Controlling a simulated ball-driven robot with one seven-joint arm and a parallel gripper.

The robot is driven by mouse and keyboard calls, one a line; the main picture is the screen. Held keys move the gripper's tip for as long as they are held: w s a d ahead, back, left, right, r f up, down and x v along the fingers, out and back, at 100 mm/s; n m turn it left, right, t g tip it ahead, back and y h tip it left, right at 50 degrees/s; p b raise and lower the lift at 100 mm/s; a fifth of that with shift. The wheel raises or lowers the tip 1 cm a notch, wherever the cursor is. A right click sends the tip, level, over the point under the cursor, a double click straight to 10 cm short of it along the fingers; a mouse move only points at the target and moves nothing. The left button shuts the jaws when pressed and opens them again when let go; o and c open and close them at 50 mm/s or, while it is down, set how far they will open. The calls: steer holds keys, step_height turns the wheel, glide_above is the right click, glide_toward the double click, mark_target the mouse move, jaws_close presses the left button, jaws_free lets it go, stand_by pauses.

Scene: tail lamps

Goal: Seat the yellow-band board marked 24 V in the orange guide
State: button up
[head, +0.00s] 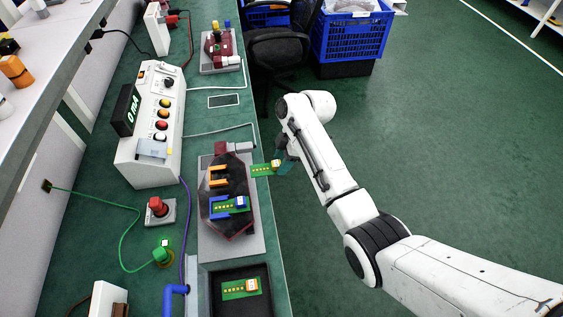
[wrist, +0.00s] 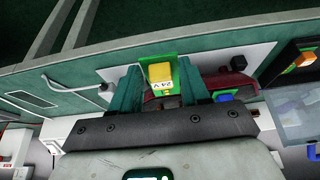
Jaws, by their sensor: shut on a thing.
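The green board (head: 262,170) with a yellow block is held in my gripper (head: 282,163), level with the lamp housing's right edge in the head view. In the wrist view, the yellow block (wrist: 161,75) reads 24 V and sits between my two teal fingers. My gripper is shut on this board. The orange guide (head: 217,174) stands on the dark red lamp housing (head: 238,222), left of the held board, and looks empty. The board appears apart from it. In the wrist view I cannot make out the orange guide; the held board and fingers cover that area.
A blue guide (head: 216,208) on the same housing holds a green board with a blue block (head: 241,202). A black tray (head: 262,303) in front holds another green board with an orange-yellow block (head: 251,285). A control box (head: 150,172) stands left. Open floor lies right.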

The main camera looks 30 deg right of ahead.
mark_target(240, 173)
steer(key=shift+w+a, duration=0.3)
steer(key=shift+a, duration=0.6)
steer(key=shift+w+a, duration=0.25)
steer(key=shift+a, duration=0.6)
steer(key=shift+w+a, duration=0.3)
steer(key=shift+a, duration=0.6)
steer(key=shift+a, duration=0.15)
steer(key=shift+w+a, duration=0.25)
steer(key=shift+a, duration=0.4)
steer(key=shift+w+a, duration=0.2)
steer(key=shift+a, duration=0.45)
steer(key=shift+w+a, duration=0.1)
steer(key=shift+a, duration=0.15)
steer(key=shift+w+a+b, duration=0.2)
steer(key=shift+a+b, duration=0.05)
steer(key=shift+a, duration=0.3)
steer(key=shift+w+a+b, duration=0.15)
steer(key=shift+a+b, duration=0.05)
steer(key=shift+a, duration=0.35)
